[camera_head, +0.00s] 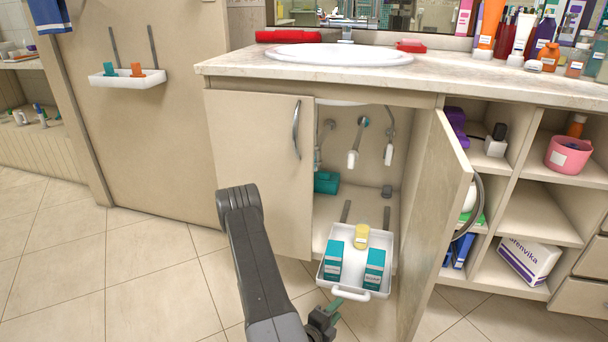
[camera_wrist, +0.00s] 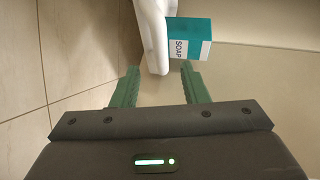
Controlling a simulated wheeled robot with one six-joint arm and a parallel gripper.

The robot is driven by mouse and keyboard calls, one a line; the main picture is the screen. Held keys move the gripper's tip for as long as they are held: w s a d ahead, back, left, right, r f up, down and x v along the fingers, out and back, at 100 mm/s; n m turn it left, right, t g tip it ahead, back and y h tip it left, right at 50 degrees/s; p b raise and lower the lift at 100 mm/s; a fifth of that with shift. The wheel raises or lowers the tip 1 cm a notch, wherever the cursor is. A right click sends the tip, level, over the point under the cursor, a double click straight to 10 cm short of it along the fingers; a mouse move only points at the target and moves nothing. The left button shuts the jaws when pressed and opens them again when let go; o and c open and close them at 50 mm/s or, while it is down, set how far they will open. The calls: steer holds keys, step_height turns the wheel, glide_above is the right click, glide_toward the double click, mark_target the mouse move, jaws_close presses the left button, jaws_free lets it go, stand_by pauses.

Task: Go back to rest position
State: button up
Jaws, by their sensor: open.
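My gripper (camera_head: 331,310) is low in front of the open vanity cabinet, just below the white pull-out tray's handle. In the wrist view its two green fingers (camera_wrist: 158,90) stand apart with nothing between their tips. The white tray (camera_head: 345,291) is pulled out of the cabinet. It holds two teal-and-white boxes (camera_head: 333,262) and a small yellow item (camera_head: 361,236). In the wrist view part of the white tray (camera_wrist: 153,40) is just beyond the fingers, with a teal box marked SOAP (camera_wrist: 190,45) beside it. I cannot tell whether the fingers touch the tray.
The right cabinet door (camera_head: 437,215) stands open close to the right of the tray. The left door (camera_head: 260,160) is shut, behind my arm. The sink countertop (camera_head: 240,65) overhangs above. Open shelves (camera_head: 535,212) hold items at the right. The tiled floor (camera_head: 150,270) at left is clear.

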mark_target(348, 298)
steer(key=b+x, duration=0.2)
steer(key=x, duration=0.6)
steer(key=shift+w+d, duration=0.25)
steer(key=shift+w, duration=0.05)
